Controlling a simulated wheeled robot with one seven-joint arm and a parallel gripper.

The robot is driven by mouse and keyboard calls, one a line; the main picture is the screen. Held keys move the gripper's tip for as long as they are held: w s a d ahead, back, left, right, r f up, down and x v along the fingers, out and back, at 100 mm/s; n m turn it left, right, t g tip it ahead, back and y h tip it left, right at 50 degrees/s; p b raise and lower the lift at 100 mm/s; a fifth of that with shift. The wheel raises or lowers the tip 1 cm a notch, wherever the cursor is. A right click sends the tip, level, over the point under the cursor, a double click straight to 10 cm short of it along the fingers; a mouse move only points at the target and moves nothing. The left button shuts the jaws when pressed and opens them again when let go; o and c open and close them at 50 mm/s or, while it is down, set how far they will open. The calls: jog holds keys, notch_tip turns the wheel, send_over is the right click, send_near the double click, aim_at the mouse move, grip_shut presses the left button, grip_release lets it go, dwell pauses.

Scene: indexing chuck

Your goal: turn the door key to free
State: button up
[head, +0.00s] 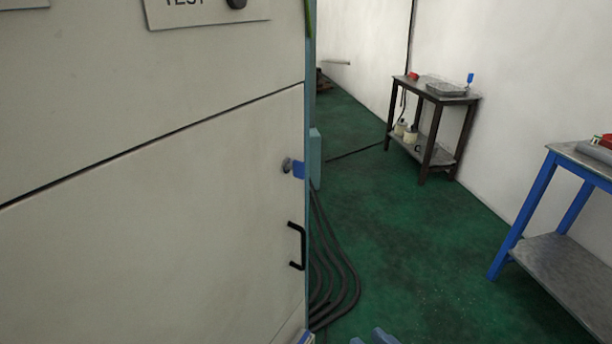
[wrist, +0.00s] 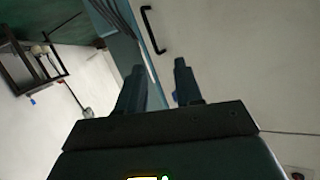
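The door key is a small blue tab (head: 298,170) in a round grey lock (head: 286,165) near the right edge of the pale cabinet door (head: 180,220). It sticks out toward the right in the head view. My gripper (wrist: 158,70) is open in the wrist view, with its two dark fingers apart and nothing seen gripped between them. A small blue patch beside the right finger is probably the key, mostly hidden by that finger. I cannot tell whether they touch. The black door handle (head: 301,246) is below the key; it also shows above the fingers in the wrist view (wrist: 151,30).
Several dark hoses (head: 340,275) lie on the green floor right of the cabinet. A dark table (head: 436,97) stands by the far wall, and a blue-legged table (head: 560,265) stands at the right. A plate marked TEST (head: 205,10) is high on the cabinet.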

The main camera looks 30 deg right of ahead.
jog(key=w+d+r+n+t+y, duration=0.1)
jog(key=w+d+r, duration=0.1)
jog(key=w, duration=0.5)
jog(key=w+d+r+n+y, duration=0.1)
jog(key=w+r+y, duration=0.15)
jog(key=w, duration=0.35)
jog(key=n+y+b, duration=0.1)
jog(key=n+y, duration=0.4)
jog(key=n, duration=0.1)
send_near(304, 164)
jog(key=x, duration=0.2)
jog(key=shift+t, duration=0.3)
jog(key=shift+p+x, duration=0.5)
jog(key=shift+x, duration=3.3)
jog(key=shift+f, duration=0.15)
jog(key=shift+c, duration=0.5)
grip_shut()
